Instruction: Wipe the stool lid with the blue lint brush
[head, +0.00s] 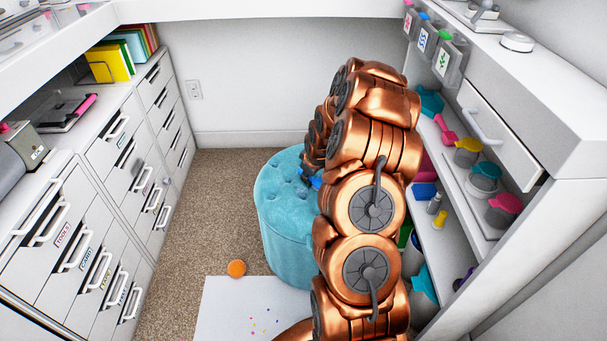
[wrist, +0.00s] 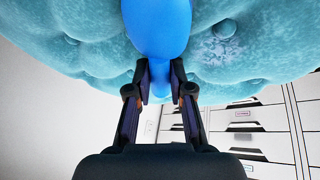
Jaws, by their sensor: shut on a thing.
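The stool (head: 283,215) is a round, tufted light-blue seat on the carpet, partly hidden behind my copper arm in the head view. Its buttoned lid (wrist: 100,50) fills the top of the wrist view. A pale, lint-like patch (wrist: 222,47) shows on the lid, right of the brush. My gripper (wrist: 160,82) is shut on the blue lint brush (wrist: 160,30), which lies over the lid. A bit of blue beside my arm shows in the head view (head: 312,181). I cannot tell whether the brush head touches the lid.
White drawer units (head: 95,235) line the left. Shelves (head: 447,240) with colourful containers stand close on the right of my arm. An orange ball (head: 236,268) and a white sheet with coloured dots (head: 235,310) lie on the floor before the stool. The carpet (head: 215,195) left of the stool is clear.

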